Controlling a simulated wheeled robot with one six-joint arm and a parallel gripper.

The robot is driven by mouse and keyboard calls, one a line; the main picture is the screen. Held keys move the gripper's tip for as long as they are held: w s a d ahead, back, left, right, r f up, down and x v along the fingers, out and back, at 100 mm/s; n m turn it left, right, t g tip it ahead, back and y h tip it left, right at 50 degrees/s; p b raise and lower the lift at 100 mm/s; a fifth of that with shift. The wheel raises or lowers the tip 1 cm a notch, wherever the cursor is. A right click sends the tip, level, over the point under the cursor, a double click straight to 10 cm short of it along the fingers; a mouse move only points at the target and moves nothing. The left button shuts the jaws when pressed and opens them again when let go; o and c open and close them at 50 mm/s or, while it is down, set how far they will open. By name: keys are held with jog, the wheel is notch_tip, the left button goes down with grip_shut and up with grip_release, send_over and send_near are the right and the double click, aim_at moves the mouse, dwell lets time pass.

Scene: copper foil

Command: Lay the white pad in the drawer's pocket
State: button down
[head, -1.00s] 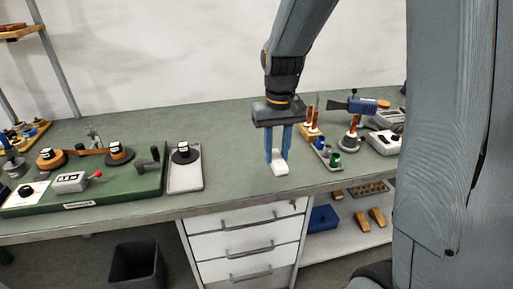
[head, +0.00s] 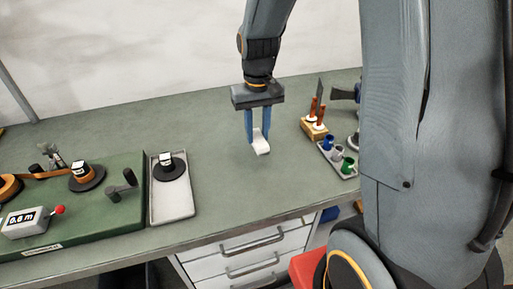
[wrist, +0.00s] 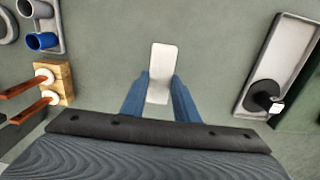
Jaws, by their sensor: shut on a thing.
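The white pad (head: 262,147) is held between the blue fingers of my gripper (head: 258,130), over the green bench top. In the wrist view the pad (wrist: 161,70) sticks out beyond the fingertips of my gripper (wrist: 160,95). I cannot tell how high it is above the bench. The drawer unit (head: 250,250) is under the front of the bench, with several white drawer fronts and grey handles. The drawers look shut, and no pocket shows.
A grey tray (head: 156,205) with a black round piece (head: 169,167) lies left of my gripper, beside a green board (head: 90,205). A wooden block with orange-handled tools (head: 314,127) and a tray of small cups (head: 349,170) stand right. The bench between is clear.

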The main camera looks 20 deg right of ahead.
jog(key=shift+f+p, duration=0.55)
jog(key=shift+f, duration=2.6)
jog(key=c, duration=1.4)
grip_release()
jog(key=shift+f, duration=0.15)
